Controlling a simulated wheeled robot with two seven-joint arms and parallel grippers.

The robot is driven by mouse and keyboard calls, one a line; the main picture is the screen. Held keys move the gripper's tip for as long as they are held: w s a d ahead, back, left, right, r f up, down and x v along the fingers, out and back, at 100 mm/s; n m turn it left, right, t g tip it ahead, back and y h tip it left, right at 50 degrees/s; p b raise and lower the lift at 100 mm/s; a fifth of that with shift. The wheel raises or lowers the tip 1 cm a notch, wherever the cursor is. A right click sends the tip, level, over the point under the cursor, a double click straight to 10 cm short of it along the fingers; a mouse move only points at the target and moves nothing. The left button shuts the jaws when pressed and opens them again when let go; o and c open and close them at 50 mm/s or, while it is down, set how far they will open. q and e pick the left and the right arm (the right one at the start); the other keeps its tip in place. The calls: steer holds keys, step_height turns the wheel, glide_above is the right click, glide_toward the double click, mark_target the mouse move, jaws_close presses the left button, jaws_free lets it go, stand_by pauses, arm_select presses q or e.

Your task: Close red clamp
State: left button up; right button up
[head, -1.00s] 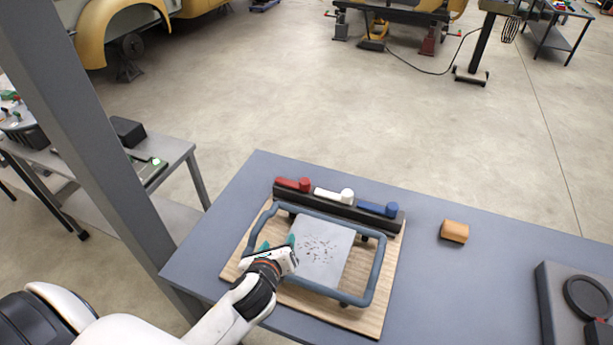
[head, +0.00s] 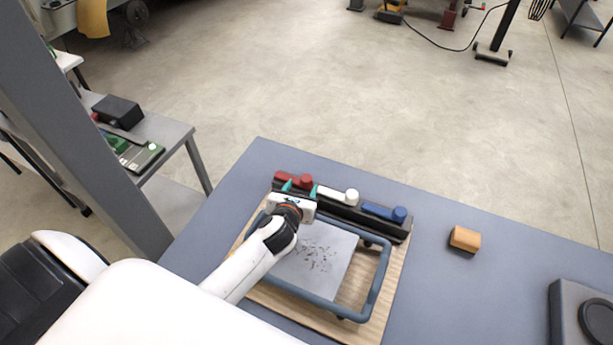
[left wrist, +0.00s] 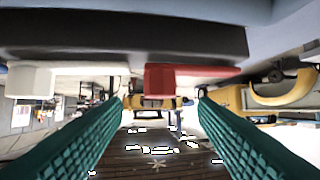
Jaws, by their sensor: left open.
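The red clamp (head: 288,178) is the leftmost of three clamps on a dark bar at the back of the wooden board, in the head view. Its lever lies along the bar with its round knob at the right end. In the left wrist view the red clamp (left wrist: 190,76) is ahead, between and above the teal fingers. My left gripper (head: 300,188) is open and empty, just in front of the red clamp. Its fingertips partly cover the bar there, and I cannot tell whether they touch the clamp. My right gripper is not in view.
A white clamp (head: 338,193) and a blue clamp (head: 384,212) sit to the right on the same bar (head: 352,212). A blue-grey tubular frame (head: 376,285) surrounds a grey plate (head: 318,262) below my arm. An orange block (head: 465,239) lies on the table to the right.

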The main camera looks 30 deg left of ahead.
mark_target(306, 180)
arm_select(q)
steer(key=x, duration=0.6)
steer(key=shift+w+f, duration=0.1)
steer(key=shift+w, duration=0.05)
steer(key=shift+c, duration=0.5)
jaws_close()
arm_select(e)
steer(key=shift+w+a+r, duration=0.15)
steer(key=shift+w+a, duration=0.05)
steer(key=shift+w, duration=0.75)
